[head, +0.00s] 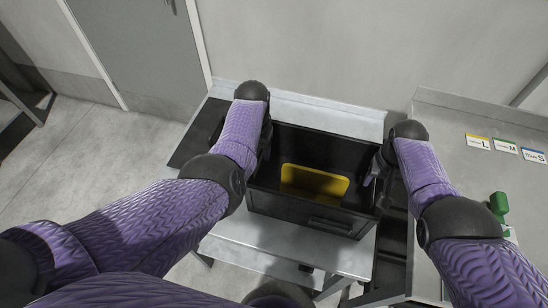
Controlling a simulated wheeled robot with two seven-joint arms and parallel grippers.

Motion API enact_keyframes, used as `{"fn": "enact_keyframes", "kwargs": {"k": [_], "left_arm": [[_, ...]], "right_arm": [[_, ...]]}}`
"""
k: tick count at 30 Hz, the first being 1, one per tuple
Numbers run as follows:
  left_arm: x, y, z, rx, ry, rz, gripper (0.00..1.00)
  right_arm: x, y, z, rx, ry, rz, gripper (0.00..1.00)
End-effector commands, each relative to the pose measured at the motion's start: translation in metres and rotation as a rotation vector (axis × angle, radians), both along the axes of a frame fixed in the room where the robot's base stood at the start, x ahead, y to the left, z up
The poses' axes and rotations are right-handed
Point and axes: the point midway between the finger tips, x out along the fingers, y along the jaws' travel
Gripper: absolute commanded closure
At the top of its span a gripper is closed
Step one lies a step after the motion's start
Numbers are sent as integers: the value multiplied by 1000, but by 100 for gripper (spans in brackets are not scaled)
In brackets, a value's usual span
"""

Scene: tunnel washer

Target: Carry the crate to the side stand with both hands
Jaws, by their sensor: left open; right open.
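The black crate (310,214) stands upright on a metal table in the middle of the head view. It is open at the top, and a yellow patch (315,182) shows inside. My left gripper (266,146) is at the crate's left end, mostly hidden behind my own forearm and wrist. My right gripper (373,172) is at the crate's right end, with its fingers close to the rim. Both are open. I cannot tell whether either touches the crate. I cannot tell for sure which surface is the side stand.
The metal table (290,259) has bare room in front of the crate. A dark surface (196,139) lies left of it. The right counter (465,185) carries cards marked L (478,142), M and S, and a green object (498,205). A grey door (140,50) is behind left.

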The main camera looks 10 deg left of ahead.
Motion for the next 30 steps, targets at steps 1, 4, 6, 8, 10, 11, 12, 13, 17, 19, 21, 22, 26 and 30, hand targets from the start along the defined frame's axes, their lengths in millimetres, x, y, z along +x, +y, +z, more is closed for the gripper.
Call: {"fn": "enact_keyframes", "kwargs": {"k": [1,4,6,8,10,11,12,13,17,19,21,22,26,30], "left_arm": [[0,-1,10,-2,-5,2,42],[0,-1,39,-2,-5,1,42],[1,-1,59,-1,-4,0,42],[0,0,72,-2,-3,0,42],[1,0,83,-1,-2,0,42],[0,0,87,-1,-1,0,42],[0,0,90,-1,-1,0,42],[0,0,92,-1,0,0,42],[0,0,94,-2,2,0,42],[0,0,94,-2,2,0,42],[0,0,94,-2,1,0,42],[0,0,94,-2,1,0,42],[0,0,94,-2,1,0,42],[0,0,94,-2,1,0,42]], "right_arm": [[0,0,0,0,0,0,42],[0,0,0,0,0,0,42],[0,0,0,0,0,0,42],[0,0,0,0,0,0,42],[0,0,0,0,0,0,42],[0,0,0,0,0,0,42],[0,0,0,0,0,0,42],[0,0,0,0,0,0,42],[2,0,9,1,-3,0,42],[2,0,19,2,-4,1,42],[0,0,32,0,-5,1,42],[2,0,43,1,-8,0,42],[2,0,80,0,-5,1,42],[2,0,108,1,-2,0,42]]}}
